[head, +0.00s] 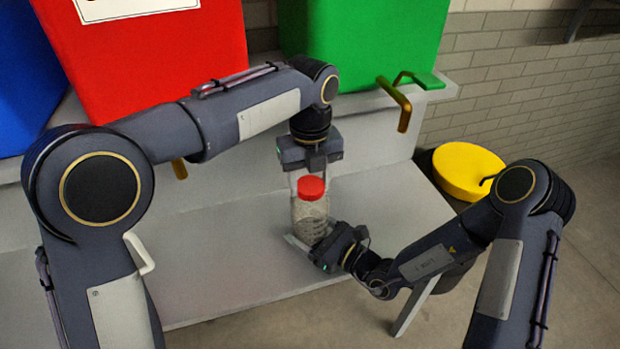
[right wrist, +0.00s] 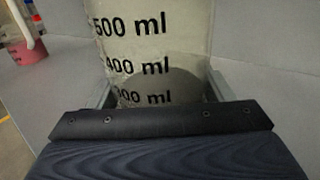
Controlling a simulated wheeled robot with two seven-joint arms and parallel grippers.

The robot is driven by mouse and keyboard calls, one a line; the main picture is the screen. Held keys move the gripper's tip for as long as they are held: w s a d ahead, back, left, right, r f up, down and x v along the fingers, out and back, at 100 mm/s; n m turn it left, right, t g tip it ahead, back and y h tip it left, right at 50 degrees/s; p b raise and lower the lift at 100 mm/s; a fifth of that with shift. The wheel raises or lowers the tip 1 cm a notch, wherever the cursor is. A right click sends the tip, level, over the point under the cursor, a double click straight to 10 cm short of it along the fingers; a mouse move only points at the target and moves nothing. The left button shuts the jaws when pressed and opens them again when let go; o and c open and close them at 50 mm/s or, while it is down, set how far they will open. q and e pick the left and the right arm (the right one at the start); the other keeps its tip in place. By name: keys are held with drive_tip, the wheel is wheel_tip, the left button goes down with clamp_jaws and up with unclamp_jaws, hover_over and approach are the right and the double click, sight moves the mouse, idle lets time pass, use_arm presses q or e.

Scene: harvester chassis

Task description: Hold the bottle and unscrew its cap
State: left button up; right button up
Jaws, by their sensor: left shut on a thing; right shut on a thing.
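A clear bottle (head: 310,215) with a red cap (head: 311,188) stands upright at the table's right part. Its body with black ml marks fills the middle of the right wrist view (right wrist: 150,45). My left gripper (head: 311,183) comes straight down from above, its fingers on either side of the red cap, shut on it. My right gripper (head: 308,240) reaches in low from the right and is shut on the lower body of the bottle. Its two fingers show beside the bottle in the right wrist view (right wrist: 160,95). The bottle's base is partly hidden by the right gripper.
The grey table (head: 220,250) is bare left of the bottle. Blue (head: 20,70), red (head: 150,50) and green (head: 365,40) bins stand along its back. A round yellow object (head: 468,170) is at the right, beyond the table. A small pink object (right wrist: 28,52) shows in the right wrist view.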

use_arm(q)
drive_tip(key=n, duration=1.7)
drive_tip(key=shift+r, duration=0.1)
drive_tip(key=n, duration=0.5)
drive_tip(key=shift+n, duration=0.3)
drive_tip(key=n, duration=1)
drive_tip(key=shift+n, duration=0.3)
drive_tip(key=n, duration=1)
